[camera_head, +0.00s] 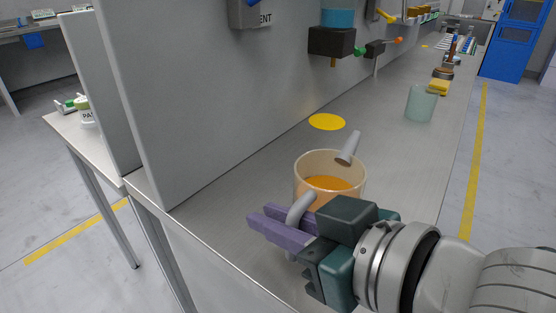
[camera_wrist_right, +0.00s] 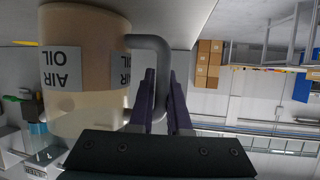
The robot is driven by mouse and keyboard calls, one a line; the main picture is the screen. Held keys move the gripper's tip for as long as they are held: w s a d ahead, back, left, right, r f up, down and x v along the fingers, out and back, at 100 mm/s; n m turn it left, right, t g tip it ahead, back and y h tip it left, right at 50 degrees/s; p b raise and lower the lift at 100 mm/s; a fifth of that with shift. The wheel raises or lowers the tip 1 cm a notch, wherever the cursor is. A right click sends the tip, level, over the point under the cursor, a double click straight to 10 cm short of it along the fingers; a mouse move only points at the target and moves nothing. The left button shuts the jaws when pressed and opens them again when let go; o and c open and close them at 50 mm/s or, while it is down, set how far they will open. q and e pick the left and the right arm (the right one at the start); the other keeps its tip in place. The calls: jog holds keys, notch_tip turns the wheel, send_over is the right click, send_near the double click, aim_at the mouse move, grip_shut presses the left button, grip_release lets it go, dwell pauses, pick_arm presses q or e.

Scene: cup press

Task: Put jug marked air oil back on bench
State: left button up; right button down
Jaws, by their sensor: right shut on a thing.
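The jug marked AIR OIL (camera_head: 330,165) is a translucent beige vessel with orange liquid inside, a grey spout and a grey handle. In the head view it is over the front left part of the bench (camera_head: 385,160); I cannot tell whether its base touches the top. In the wrist view the jug (camera_wrist_right: 85,75) appears upside down, with its label readable. My right gripper (camera_head: 283,226) has its purple fingers shut on the jug's handle, also seen in the wrist view (camera_wrist_right: 160,95). My left gripper is not in view.
A yellow disc (camera_head: 327,122) marks the bench behind the jug. Bench around the disc is clear.

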jog(key=c, duration=0.9)
grip_release()
